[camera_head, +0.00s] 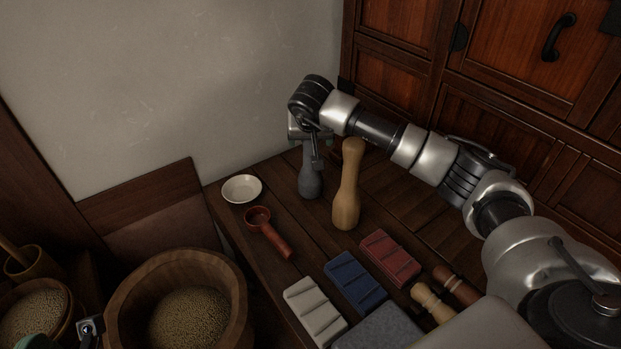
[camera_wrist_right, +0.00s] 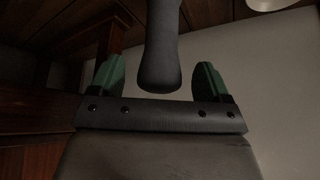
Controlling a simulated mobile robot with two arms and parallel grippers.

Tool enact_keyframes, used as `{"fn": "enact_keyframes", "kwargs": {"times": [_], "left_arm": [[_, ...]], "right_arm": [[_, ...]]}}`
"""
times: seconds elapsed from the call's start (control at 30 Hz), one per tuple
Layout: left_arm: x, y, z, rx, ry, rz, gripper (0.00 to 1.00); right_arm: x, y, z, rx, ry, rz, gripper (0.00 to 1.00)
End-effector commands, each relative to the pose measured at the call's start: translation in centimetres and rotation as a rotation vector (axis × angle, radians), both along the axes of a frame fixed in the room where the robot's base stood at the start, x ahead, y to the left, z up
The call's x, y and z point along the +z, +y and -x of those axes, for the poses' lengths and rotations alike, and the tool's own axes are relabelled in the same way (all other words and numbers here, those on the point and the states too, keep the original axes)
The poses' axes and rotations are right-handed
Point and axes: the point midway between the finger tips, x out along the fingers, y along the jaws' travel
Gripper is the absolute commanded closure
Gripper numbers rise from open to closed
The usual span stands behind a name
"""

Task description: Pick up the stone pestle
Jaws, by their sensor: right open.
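The stone pestle (camera_head: 311,180) is dark grey and stands upright on the wooden table, near the wall. My right gripper (camera_head: 314,143) is at its upper end, pointing down. In the right wrist view the pestle's rounded end (camera_wrist_right: 159,70) shows between the two green fingertips of the open gripper (camera_wrist_right: 159,80), with a gap on each side. Part of the pestle's top is hidden by the gripper in the head view. A green and metal piece of my left gripper (camera_head: 88,330) shows at the lower left edge; its jaws cannot be made out.
A pale wooden pestle (camera_head: 347,190) stands close to the right. A white dish (camera_head: 242,188) and a red-brown scoop (camera_head: 268,233) lie to the left. White (camera_head: 315,310), blue (camera_head: 355,281) and red (camera_head: 390,258) grooved blocks lie in front. A grain tub (camera_head: 235,300) stands lower left.

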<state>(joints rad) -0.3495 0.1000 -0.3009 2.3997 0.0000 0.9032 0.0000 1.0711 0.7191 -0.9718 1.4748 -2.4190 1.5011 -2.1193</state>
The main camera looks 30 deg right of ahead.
Motion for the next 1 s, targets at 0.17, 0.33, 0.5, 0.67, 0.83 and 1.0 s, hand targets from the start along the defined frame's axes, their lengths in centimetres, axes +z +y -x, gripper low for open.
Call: {"fn": "enact_keyframes", "kwargs": {"times": [0.17,0.33,0.5,0.67,0.83,1.0], "left_arm": [[-0.97,0.0,-0.03,0.001,0.002,-0.001,0.54],[-0.88,0.0,-0.04,0.001,0.003,-0.001,0.54],[-0.89,-0.01,-0.04,0.001,0.003,-0.001,0.54],[-0.9,-0.02,-0.05,0.0,0.004,-0.001,0.54],[-0.91,-0.02,-0.05,0.0,0.004,-0.001,0.54],[-0.88,-0.02,-0.05,0.0,0.005,-0.002,0.54]], "right_arm": [[-1.77,-0.35,-0.8,0.0,0.002,-0.001,0.22],[-1.73,-0.44,-0.89,0.0,0.0,0.0,0.22],[-1.72,-0.43,-0.88,0.0,0.0,0.0,0.36],[-1.71,-0.43,-0.87,0.0,0.0,0.0,0.6],[-1.7,-0.43,-0.87,0.0,0.0,0.0,0.85],[-1.36,-0.44,-0.98,0.0,-0.007,-0.001,0.85]]}}
